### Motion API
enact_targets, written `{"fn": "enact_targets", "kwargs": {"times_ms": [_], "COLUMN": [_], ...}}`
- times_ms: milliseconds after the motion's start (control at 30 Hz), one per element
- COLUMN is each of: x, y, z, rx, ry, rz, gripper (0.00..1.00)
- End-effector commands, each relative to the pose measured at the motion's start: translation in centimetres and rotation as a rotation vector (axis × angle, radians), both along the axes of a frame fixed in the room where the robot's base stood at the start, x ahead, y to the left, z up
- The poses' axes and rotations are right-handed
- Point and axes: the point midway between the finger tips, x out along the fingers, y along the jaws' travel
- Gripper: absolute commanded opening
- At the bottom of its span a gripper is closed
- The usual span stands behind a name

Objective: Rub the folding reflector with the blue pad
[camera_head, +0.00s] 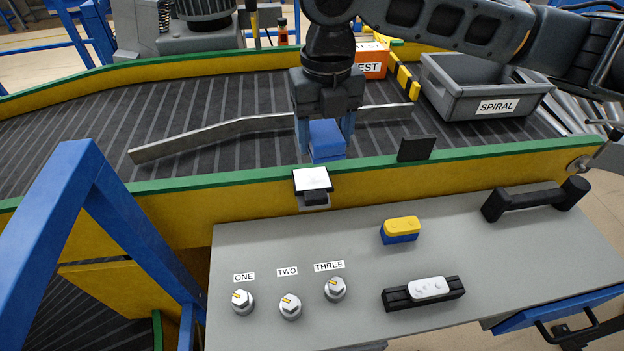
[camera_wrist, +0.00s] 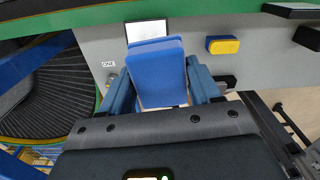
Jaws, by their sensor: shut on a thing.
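My gripper (camera_head: 325,130) is shut on a blue pad (camera_head: 327,145), one finger on each side of it, above the near rail of the conveyor. The pad also fills the middle of the wrist view (camera_wrist: 159,80). What looks like the folding reflector, a white square plate (camera_head: 311,179) with a dark block at its lower edge, sits at the green rail just below the pad. In the wrist view the white plate (camera_wrist: 146,28) shows beyond the pad, partly hidden by it. I cannot tell whether pad and plate touch.
A grey panel (camera_head: 480,260) holds several knobs, a yellow-and-blue block (camera_head: 401,230), a black slider with a white cap (camera_head: 428,288) and a black handle (camera_head: 535,198). A small black plate (camera_head: 416,149) stands at the rail. A grey SPIRAL bin (camera_head: 480,90) stands behind.

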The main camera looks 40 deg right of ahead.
Motion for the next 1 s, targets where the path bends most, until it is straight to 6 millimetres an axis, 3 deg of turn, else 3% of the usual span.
{"fn": "enact_targets", "kwargs": {"times_ms": [233,700,1000], "x": [0.2,1.5,1.8], "y": [0.0,0.3,0.2], "z": [-0.8,-5.0,-5.9], "rx": [0.014,0.106,0.126], "ry": [0.023,0.162,0.197], "rz": [-0.002,-0.001,0.001], "gripper": [0.31,0.31,0.31]}}
